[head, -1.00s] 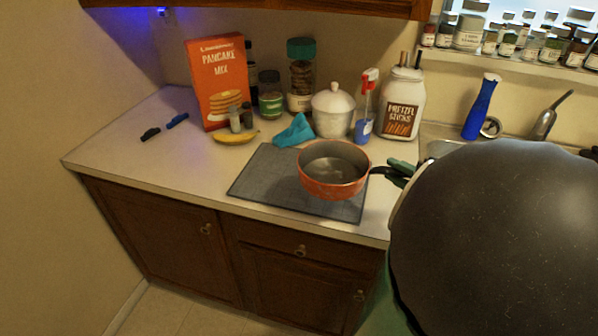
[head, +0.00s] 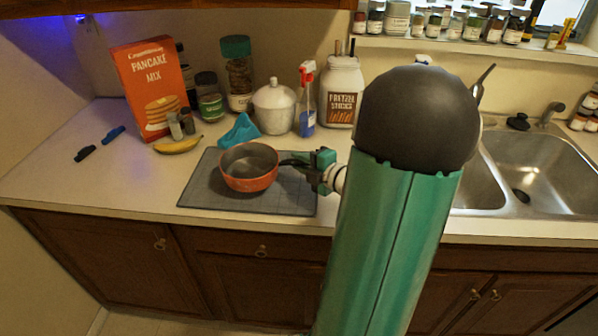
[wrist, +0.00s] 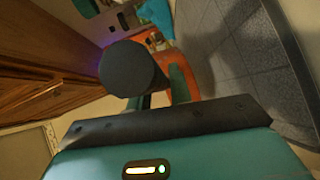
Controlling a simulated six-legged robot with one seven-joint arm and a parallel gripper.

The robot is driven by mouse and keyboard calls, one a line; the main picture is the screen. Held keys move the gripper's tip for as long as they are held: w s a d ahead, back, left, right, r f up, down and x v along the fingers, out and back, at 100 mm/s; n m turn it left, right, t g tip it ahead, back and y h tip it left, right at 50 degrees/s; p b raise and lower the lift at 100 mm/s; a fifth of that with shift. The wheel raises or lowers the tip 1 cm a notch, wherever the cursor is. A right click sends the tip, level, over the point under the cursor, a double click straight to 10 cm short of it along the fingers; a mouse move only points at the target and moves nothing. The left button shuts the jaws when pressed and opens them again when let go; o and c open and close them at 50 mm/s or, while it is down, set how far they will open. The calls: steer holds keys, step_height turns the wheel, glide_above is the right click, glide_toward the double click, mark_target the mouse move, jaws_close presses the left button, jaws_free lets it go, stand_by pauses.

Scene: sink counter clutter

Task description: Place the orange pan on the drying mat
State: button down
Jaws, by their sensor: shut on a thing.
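The orange pan (head: 249,178) is upright over the left-middle part of the grey drying mat (head: 295,202) in the head view. It looks level and empty. Whether its base touches the mat or hangs just above it, I cannot tell. My gripper (head: 318,163) is at the pan's right side, shut on the dark handle. In the wrist view the orange pan (wrist: 182,84) shows only in part behind the gripper, and the drying mat (wrist: 225,60) lies to the right.
A banana (head: 178,146), a blue cloth (head: 238,130), a white lidded jar (head: 273,106) and a spray bottle (head: 306,100) stand behind the mat. A pancake mix box (head: 147,88) is at the back left. The sink (head: 540,170) is at right. The counter left of the mat is mostly clear.

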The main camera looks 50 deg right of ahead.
steer(key=f, duration=0.2)
steer(key=shift+w+f, duration=0.35)
steer(key=shift+f, duration=0.5)
steer(key=c, duration=1.3)
jaws_free()
steer(key=shift+f, duration=0.15)
